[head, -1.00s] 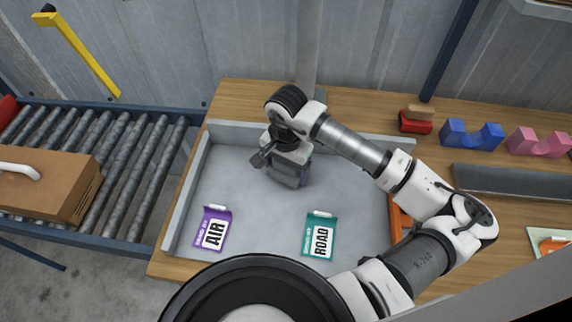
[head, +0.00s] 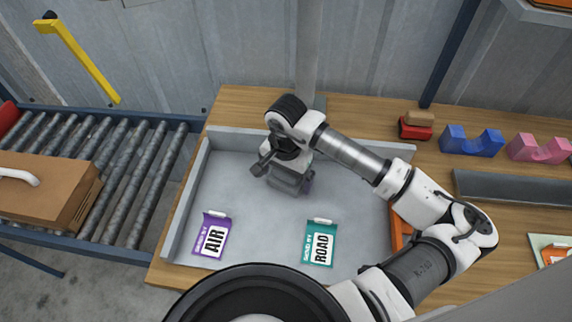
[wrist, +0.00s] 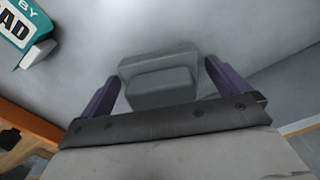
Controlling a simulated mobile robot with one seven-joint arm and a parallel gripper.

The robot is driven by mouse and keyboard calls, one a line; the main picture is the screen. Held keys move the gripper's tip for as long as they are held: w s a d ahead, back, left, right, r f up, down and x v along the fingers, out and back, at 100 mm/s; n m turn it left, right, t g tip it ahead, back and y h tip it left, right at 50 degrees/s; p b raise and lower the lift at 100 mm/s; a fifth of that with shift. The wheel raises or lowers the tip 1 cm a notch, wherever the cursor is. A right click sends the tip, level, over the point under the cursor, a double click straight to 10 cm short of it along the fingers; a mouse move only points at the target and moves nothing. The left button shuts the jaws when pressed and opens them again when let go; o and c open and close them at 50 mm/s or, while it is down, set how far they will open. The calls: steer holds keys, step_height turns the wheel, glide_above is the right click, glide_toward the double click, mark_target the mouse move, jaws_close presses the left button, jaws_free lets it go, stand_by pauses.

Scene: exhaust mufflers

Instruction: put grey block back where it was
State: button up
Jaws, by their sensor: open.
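The grey block (wrist: 160,80) sits in the grey tray (head: 215,165). In the wrist view it lies between the two purple fingers of my open gripper (wrist: 162,88), with a narrow gap visible on each side. In the head view the block (head: 287,180) shows below my wrist, toward the back middle of the tray, and is partly hidden by the gripper.
A purple AIR card (head: 212,236) and a teal ROAD card (head: 320,243) are at the tray's front. A blue cradle (head: 472,141), a pink cradle (head: 540,148) and a red block (head: 415,130) stand right of the tray. A roller conveyor (head: 115,165) with a cardboard box (head: 45,190) is left.

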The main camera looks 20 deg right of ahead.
step_height(320, 180, up, 12)
steer(key=b, duration=0.2)
steer(key=shift+f+b, duration=0.25)
steer(key=shift+b, duration=0.1)
steer(key=shift+r, duration=0.4)
